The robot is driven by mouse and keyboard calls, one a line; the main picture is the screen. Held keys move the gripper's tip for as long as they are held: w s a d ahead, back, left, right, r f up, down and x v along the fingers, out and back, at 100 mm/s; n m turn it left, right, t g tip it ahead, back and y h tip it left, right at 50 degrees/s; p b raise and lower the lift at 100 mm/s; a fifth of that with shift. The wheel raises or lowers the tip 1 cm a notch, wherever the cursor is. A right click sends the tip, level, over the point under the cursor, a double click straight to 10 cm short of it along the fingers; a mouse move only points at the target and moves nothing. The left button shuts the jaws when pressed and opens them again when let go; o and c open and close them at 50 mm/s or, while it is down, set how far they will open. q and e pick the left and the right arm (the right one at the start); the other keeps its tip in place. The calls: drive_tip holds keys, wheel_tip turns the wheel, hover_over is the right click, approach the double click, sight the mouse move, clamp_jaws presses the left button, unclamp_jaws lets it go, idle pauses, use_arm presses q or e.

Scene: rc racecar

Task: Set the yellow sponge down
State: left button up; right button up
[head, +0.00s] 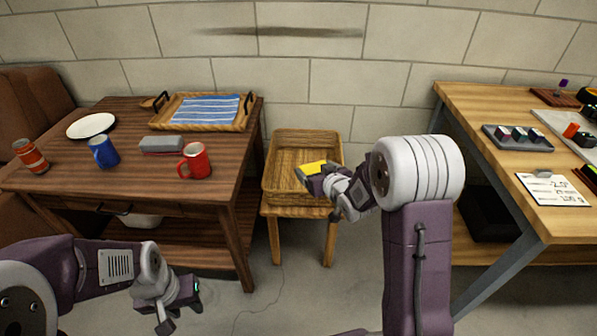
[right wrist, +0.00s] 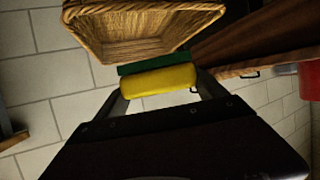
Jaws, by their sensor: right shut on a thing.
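The yellow sponge (head: 313,167) has a green layer on one side. In the right wrist view the sponge (right wrist: 158,81) lies between the two fingers of my right gripper (right wrist: 160,88), which is shut on it. In the head view my right gripper (head: 308,173) holds the sponge over the wicker basket (head: 273,184). The basket also shows beyond the sponge in the right wrist view (right wrist: 140,20). The gap between sponge and basket floor is hard to judge. My left gripper (head: 181,315) hangs low at the front, with its fingers apart and empty.
The basket stands on a small wooden stand (head: 275,241) between the brown table (head: 60,178) and the workbench (head: 482,107). A red mug (head: 195,161), blue mug (head: 103,152), grey box (head: 161,145) and tray (head: 245,112) stand on the brown table.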

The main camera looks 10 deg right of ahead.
drive_tip(key=shift+d+r, duration=0.1)
drive_tip(key=shift+d, duration=0.05)
drive_tip(key=shift+w, duration=0.1)
drive_tip(key=w+f+b, duration=0.2)
drive_tip(key=w+f, duration=0.1)
drive_tip(key=w+f+b, duration=0.3)
drive_tip(key=w+f, duration=0.1)
drive_tip(key=w+f+b, duration=0.3)
drive_tip(key=w+f, duration=0.1)
drive_tip(key=shift+w+a, duration=0.15)
drive_tip(key=shift+a, duration=0.15)
drive_tip(key=shift+f, duration=0.1)
drive_tip(key=shift+r, duration=0.25)
drive_tip(key=shift+f+b, duration=0.45)
drive_tip(key=shift+f, duration=0.25)
drive_tip(key=o, duration=1.3)
drive_tip(key=shift+c, duration=0.2)
drive_tip(key=shift+r, duration=0.15)
